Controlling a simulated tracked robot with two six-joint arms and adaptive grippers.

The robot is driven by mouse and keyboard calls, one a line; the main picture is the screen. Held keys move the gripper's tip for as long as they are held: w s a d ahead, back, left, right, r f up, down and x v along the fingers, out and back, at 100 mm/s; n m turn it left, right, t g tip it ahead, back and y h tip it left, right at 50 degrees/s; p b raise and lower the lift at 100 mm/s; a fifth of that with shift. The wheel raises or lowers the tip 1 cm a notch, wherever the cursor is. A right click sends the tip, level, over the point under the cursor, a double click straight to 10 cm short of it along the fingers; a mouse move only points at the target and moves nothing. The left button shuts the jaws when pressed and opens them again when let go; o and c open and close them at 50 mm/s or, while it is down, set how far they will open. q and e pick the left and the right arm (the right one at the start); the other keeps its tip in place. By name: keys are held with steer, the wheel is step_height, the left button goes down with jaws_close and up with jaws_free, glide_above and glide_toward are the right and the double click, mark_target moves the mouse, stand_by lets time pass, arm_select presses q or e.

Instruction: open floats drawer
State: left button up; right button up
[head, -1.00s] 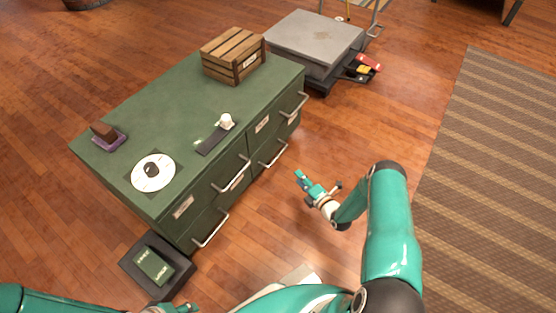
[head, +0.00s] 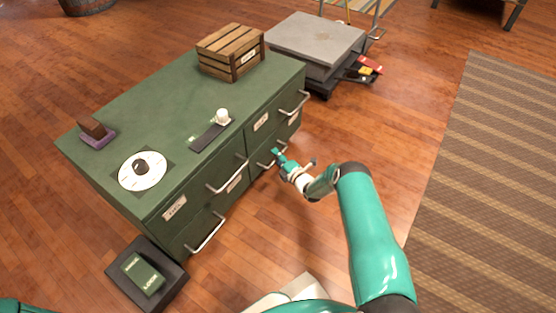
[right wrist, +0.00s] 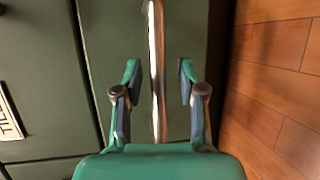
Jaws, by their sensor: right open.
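A green cabinet (head: 130,185) stands at the left with several drawers, all shut. Its drawer labels are too small to read in the head view, so I cannot tell which drawer is the floats one. My right gripper (head: 277,153) is at the lower right drawer's handle (head: 262,165). In the right wrist view, the metal handle bar (right wrist: 156,45) runs between the two fingers of the open gripper (right wrist: 158,75), with a gap on both sides. A drawer label (right wrist: 9,122) shows partly at the left edge there. My left gripper is out of view.
A grey platform (head: 315,40) stands behind. Floor to the right is clear.

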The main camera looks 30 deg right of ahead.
jaws_close()
stand_by(0.3)
